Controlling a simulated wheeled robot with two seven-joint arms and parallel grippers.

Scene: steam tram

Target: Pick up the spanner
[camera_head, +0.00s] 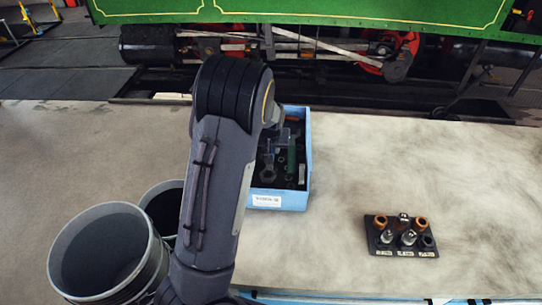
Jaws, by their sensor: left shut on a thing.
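A blue tool bin (279,199) with a white label on its front stands on the pale worktop, partly hidden behind my left arm. Inside it a dark spanner (268,172) shows its ring end near the left wall; its upper part runs up to my gripper. My left gripper (281,142) is small in view, low in the bin and partly covered by my own arm. It is shut on what looks like the spanner, still within the bin walls; the exact contact is hard to see. My right gripper is out of view.
A green-handled tool (292,156) and other small tools lie in the bin. A black holder (372,238) with several sockets stands on the worktop at right. Two grey buckets, one large (100,255), stand at lower left. The green tram (330,12) is behind. The worktop's right side is mostly clear.

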